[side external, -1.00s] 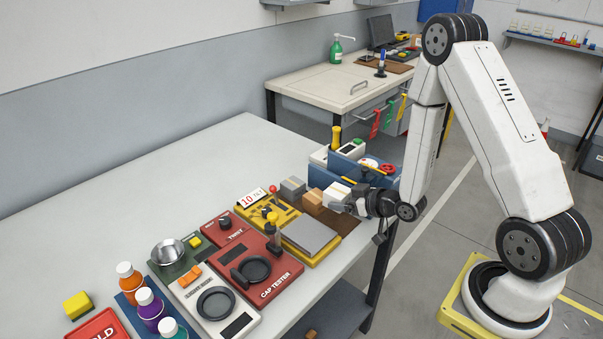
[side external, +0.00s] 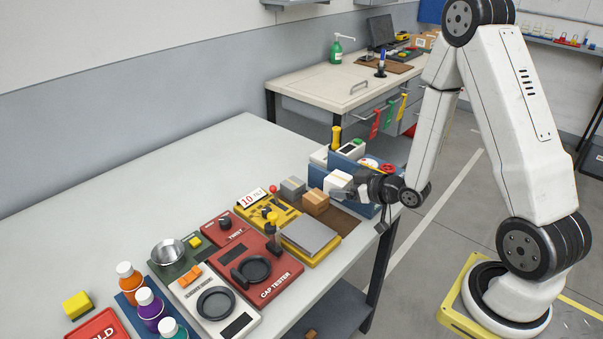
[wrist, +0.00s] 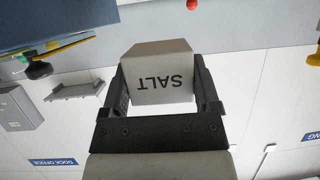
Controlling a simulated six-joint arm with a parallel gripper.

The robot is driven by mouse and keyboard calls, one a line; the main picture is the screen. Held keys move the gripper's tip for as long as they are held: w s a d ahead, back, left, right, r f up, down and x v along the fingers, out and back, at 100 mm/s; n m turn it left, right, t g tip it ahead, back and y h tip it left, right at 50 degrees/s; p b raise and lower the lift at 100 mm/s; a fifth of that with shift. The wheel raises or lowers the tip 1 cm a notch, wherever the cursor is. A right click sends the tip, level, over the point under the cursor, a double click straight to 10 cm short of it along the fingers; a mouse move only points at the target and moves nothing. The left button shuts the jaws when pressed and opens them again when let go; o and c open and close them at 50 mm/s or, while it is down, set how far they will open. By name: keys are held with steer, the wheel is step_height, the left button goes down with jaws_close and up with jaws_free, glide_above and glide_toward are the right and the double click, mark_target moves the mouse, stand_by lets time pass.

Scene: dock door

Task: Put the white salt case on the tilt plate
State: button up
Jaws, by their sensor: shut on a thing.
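The white salt case (side external: 337,183) is held in my gripper (side external: 352,187), at the right end of the bench. It appears raised above the brown mat, close to the cardboard box. In the wrist view, the salt case (wrist: 160,75) sits between the two dark fingers of my gripper (wrist: 160,78), its SALT lettering upside down. The likely tilt plate, a grey plate (side external: 310,235) on a yellow base, lies nearer the camera, to the left of the case, with nothing on its top. The underside of the case is hidden.
The cardboard box (side external: 316,202) and a grey block (side external: 292,187) stand beside the case. A blue bin (side external: 362,184) is behind it. The back left of the bench is clear.

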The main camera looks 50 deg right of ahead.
steer(key=shift+w+a+r, duration=0.2)
steer(key=shift+w+a, duration=0.05)
steer(key=shift+a, duration=0.05)
steer(key=w+a+r+h, duration=0.1)
steer(key=w+a+r, duration=0.3)
steer(key=a, duration=0.6)
step_height(320, 180, up, 2)
steer(key=shift+r+m, duration=0.25)
steer(key=shift+m, duration=0.15)
steer(key=shift+d, duration=0.15)
steer(key=shift+s+d+f, duration=0.1)
steer(key=shift+d+f, duration=0.2)
steer(key=shift+d, duration=0.2)
steer(key=shift+n+y, duration=0.4)
steer(key=s+d+f, duration=0.1)
steer(key=d, duration=0.1)
steer(key=s+d+f, duration=0.1)
steer(key=d+f, duration=0.1)
steer(key=d, duration=0.1)
steer(key=s+d+f, duration=0.1)
steer(key=d+f, duration=0.1)
steer(key=d, duration=0.1)
steer(key=shift+s+d+f, duration=0.15)
steer(key=shift+f, duration=0.1)
steer(key=shift+s+d+f, duration=0.4)
steer(key=shift+s+d, duration=0.1)
